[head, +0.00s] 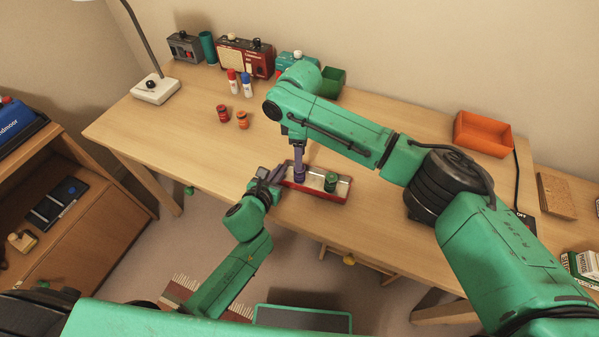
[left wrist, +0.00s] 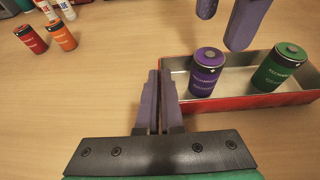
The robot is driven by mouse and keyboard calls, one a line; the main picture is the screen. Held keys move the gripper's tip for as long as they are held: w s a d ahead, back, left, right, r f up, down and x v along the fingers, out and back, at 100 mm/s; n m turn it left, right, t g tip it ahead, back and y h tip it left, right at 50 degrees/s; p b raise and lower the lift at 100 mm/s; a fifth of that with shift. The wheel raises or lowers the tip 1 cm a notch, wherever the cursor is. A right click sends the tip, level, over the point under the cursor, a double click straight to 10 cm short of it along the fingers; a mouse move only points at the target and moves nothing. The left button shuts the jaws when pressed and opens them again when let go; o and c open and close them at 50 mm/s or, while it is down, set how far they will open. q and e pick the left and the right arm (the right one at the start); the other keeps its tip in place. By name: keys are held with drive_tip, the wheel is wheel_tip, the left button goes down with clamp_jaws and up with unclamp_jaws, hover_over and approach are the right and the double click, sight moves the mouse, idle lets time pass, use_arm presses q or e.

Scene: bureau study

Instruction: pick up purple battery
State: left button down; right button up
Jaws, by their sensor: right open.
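The purple battery (left wrist: 207,72) stands upright in the left part of a shallow red metal tray (left wrist: 240,105). In the head view the battery (head: 299,176) is partly hidden by my right gripper (head: 298,155). A green battery (left wrist: 279,68) stands in the same tray (head: 320,197), to the right. My right gripper, with purple fingers, points down above the tray. Its fingers (left wrist: 225,22) are apart and empty, just above and behind the purple battery in the left wrist view. My left gripper (left wrist: 161,100) has its fingers together with nothing between them, beside the tray's left end.
A radio (head: 245,57) and a green bin (head: 331,83) stand by the wall. An orange tray (head: 483,134) is at the right. The desk's left middle is clear.

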wheel_tip(320, 180, down, 6)
drive_tip(key=shift+a+f, duration=0.1)
drive_tip(key=shift+f, duration=0.1)
clamp_jaws()
drive_tip(key=shift+r, duration=0.15)
wheel_tip(320, 180, up, 10)
drive_tip(key=shift+f, duration=0.1)
use_arm(q)
drive_tip(key=c, duration=1)
unclamp_jaws()
